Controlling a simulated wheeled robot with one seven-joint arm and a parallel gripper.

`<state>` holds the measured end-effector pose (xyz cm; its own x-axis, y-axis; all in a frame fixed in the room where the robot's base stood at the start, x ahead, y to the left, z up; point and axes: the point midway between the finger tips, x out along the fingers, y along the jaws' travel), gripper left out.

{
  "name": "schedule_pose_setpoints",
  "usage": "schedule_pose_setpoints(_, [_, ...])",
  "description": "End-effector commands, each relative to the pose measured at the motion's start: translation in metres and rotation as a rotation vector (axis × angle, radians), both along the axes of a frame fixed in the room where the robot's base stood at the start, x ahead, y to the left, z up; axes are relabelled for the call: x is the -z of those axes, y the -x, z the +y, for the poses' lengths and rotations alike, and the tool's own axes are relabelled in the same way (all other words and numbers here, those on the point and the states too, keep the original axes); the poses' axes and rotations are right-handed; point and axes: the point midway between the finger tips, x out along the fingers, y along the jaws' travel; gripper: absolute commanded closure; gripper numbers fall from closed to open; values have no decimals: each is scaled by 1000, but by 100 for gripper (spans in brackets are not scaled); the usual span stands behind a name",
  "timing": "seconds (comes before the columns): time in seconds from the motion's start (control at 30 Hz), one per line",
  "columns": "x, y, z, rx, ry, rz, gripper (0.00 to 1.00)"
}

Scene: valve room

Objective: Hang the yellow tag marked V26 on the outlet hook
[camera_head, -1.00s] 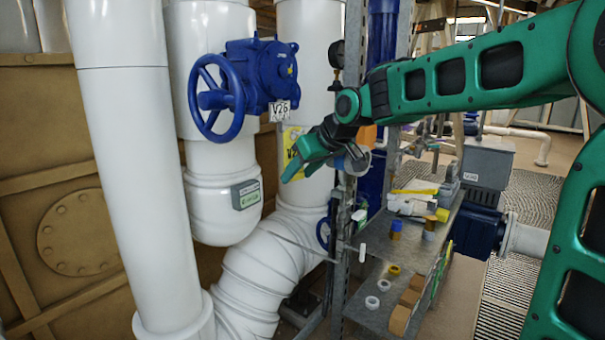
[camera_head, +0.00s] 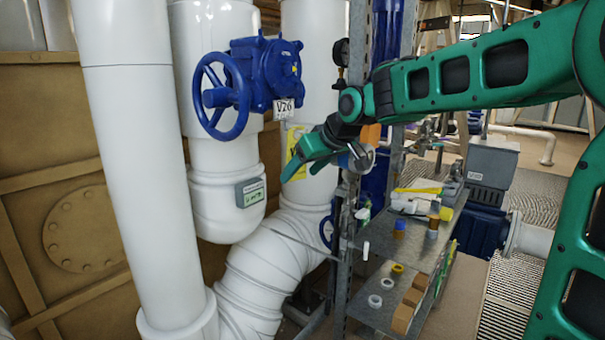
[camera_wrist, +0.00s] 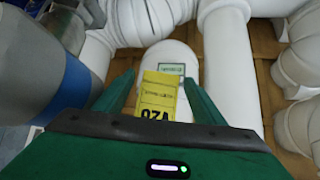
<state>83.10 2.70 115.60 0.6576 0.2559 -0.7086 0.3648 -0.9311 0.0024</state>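A yellow tag (camera_head: 293,150) is in front of the white pipe, just below the blue valve and left of my gripper (camera_head: 304,164). In the wrist view the tag (camera_wrist: 158,92) lies between the two green fingers, its black lettering upside down. The lettering starts with V2; the last character is unclear. My gripper (camera_wrist: 160,84) is open, with a gap between each finger and the tag's edges. The tag's near end is hidden behind the gripper body. I cannot make out the outlet hook or what the tag hangs from.
The blue valve (camera_head: 246,88) with its handwheel bears a white V26 plate (camera_head: 284,109). A grey box with a green label (camera_head: 250,192) sits on the pipe below. A metal post (camera_head: 355,120) and shelf (camera_head: 372,318) with several small parts stand right of the gripper.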

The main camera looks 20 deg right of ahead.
Motion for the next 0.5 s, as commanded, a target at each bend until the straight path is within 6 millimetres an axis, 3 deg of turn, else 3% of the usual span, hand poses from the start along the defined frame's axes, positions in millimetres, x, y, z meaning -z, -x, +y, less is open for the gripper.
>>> schedule_pose_setpoints(0.33, [-2,-1,-6,11,2,-4,30])
schedule_pose_setpoints(0.5, [-15,10,-11,14,1,-6,30])
